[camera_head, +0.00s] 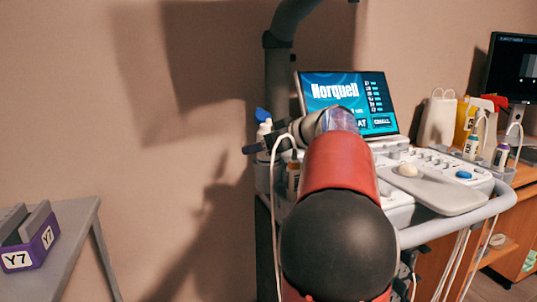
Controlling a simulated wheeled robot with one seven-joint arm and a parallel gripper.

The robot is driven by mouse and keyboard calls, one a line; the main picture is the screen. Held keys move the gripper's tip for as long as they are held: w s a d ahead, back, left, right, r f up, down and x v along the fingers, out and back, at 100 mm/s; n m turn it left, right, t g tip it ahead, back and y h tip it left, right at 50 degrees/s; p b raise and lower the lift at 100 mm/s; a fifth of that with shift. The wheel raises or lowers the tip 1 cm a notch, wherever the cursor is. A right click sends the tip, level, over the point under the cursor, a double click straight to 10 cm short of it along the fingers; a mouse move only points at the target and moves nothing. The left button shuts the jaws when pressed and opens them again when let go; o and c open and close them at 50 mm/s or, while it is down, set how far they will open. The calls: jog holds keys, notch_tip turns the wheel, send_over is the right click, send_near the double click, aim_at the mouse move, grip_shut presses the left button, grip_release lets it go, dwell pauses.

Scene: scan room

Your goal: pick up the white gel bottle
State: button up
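A white bottle with a blue cap (263,122) stands upright at the left side of the ultrasound cart, and its lower part is hidden. My arm, red and black, reaches away from the camera toward it. My gripper (266,143) is at the bottle, with a dark finger to the left and another to the right in the picture. I cannot tell whether the fingers touch the bottle or how wide they stand apart.
The cart's screen (348,100) and control panel (430,178) are right of my arm. A grey table (75,225) with a purple Y7 bin (40,247) is at the left. Cables hang around the cart.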

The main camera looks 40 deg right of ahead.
jog(key=c, duration=1)
jog(key=shift+r, duration=0.15)
notch_tip(320, 180, up, 18)
jog(key=p, duration=0.3)
jog(key=shift+p, duration=0.4)
jog(key=o, duration=0.4)
jog(key=shift+o, duration=0.2)
jog(key=shift+f, duration=0.2)
